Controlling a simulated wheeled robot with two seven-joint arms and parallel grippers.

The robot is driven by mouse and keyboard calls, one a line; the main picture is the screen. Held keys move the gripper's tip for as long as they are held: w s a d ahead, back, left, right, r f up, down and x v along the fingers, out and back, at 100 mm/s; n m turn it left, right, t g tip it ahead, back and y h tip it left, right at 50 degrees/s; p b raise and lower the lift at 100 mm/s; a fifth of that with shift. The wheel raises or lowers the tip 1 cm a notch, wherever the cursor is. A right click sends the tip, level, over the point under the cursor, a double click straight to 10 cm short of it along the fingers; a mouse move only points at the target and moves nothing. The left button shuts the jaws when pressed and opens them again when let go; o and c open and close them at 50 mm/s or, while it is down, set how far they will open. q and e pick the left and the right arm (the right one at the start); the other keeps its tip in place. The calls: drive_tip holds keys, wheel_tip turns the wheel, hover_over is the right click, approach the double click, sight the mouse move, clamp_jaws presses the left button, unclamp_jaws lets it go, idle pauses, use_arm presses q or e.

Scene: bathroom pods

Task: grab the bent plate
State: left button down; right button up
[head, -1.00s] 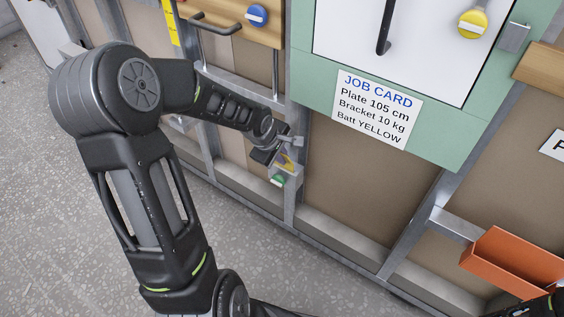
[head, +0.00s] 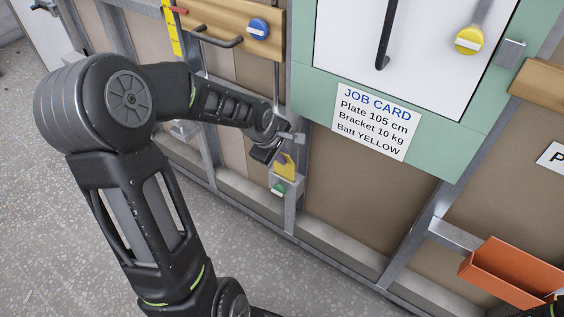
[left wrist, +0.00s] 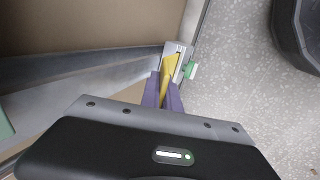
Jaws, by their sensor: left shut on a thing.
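The bent plate appears to be the small yellow piece (head: 284,168) low on the metal post in the head view, just above a green tab. My left gripper (head: 278,157) reaches it from above and is shut on its upper part. In the left wrist view, the yellow piece (left wrist: 169,69) stands between the purple fingers (left wrist: 164,88). Its far end lies against a pale metal holder (left wrist: 178,50), and I cannot tell whether it is clear of it. Its bend is hard to make out.
The green tab (head: 278,189) sits at the holder's lower end. A job card (head: 372,120) hangs on a green-framed white panel to the right. An orange bin (head: 512,272) juts out at the lower right. A wooden board (head: 228,22) with handles is above. The speckled floor (head: 50,230) is free at left.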

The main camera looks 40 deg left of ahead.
use_arm(q)
wheel_tip(320, 180, up, 6)
drive_tip(key=shift+f+p, duration=0.1)
drive_tip(key=shift+p, duration=0.35)
idle(0.3)
